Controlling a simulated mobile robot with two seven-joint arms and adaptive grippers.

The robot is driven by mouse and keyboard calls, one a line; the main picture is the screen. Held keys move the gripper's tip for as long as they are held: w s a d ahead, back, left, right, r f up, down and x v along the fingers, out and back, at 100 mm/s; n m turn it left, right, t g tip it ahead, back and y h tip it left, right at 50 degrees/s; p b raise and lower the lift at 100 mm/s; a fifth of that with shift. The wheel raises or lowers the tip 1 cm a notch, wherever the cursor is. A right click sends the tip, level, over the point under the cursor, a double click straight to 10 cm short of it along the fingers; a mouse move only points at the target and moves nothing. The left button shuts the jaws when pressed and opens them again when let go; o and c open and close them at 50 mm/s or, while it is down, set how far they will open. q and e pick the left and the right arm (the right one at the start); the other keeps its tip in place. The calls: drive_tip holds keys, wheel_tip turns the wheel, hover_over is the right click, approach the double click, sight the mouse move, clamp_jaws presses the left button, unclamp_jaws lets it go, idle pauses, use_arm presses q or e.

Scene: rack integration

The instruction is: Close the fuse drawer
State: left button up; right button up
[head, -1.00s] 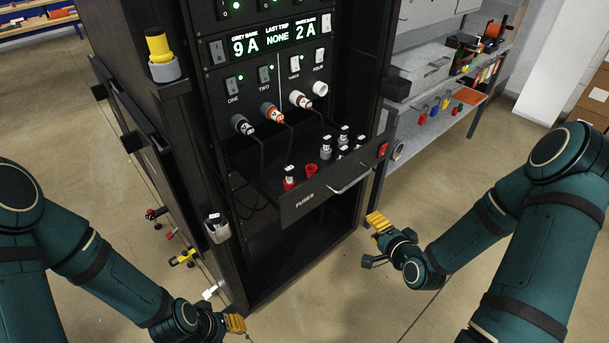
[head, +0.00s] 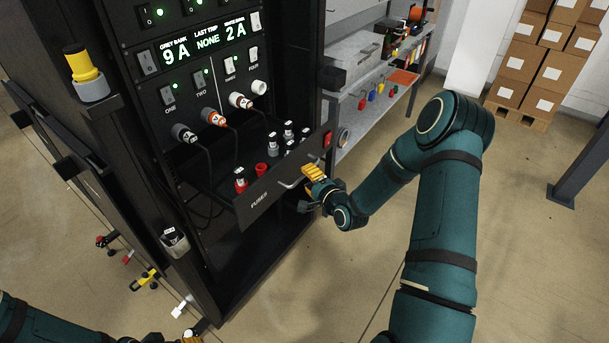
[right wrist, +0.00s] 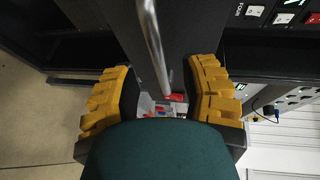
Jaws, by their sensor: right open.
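The fuse drawer (head: 258,199) is pulled out of the black rack, with its dark front panel marked FUSES. Several fuses stand in it, among them a red-based one (head: 240,181). My right gripper (head: 308,189) is at the right part of the drawer front, by the metal handle. In the right wrist view the handle (right wrist: 153,40) runs between the open yellow fingers of my right gripper (right wrist: 160,78). I see no finger closed on it. My left gripper (head: 190,339) barely shows at the bottom edge, so its state is unclear.
The rack (head: 140,190) has switches, plugs and cables above the drawer; cables hang over the drawer's back. A yellow-topped cylinder (head: 82,65) and a grey cup (head: 174,242) are on the rack's left side. A workbench stands right of the rack.

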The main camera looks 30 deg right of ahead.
drive_tip(key=shift+w+f, duration=0.15)
drive_tip(key=shift+w, duration=0.55)
drive_tip(key=shift+w+f, duration=0.1)
drive_tip(key=shift+w, duration=0.6)
clamp_jaws()
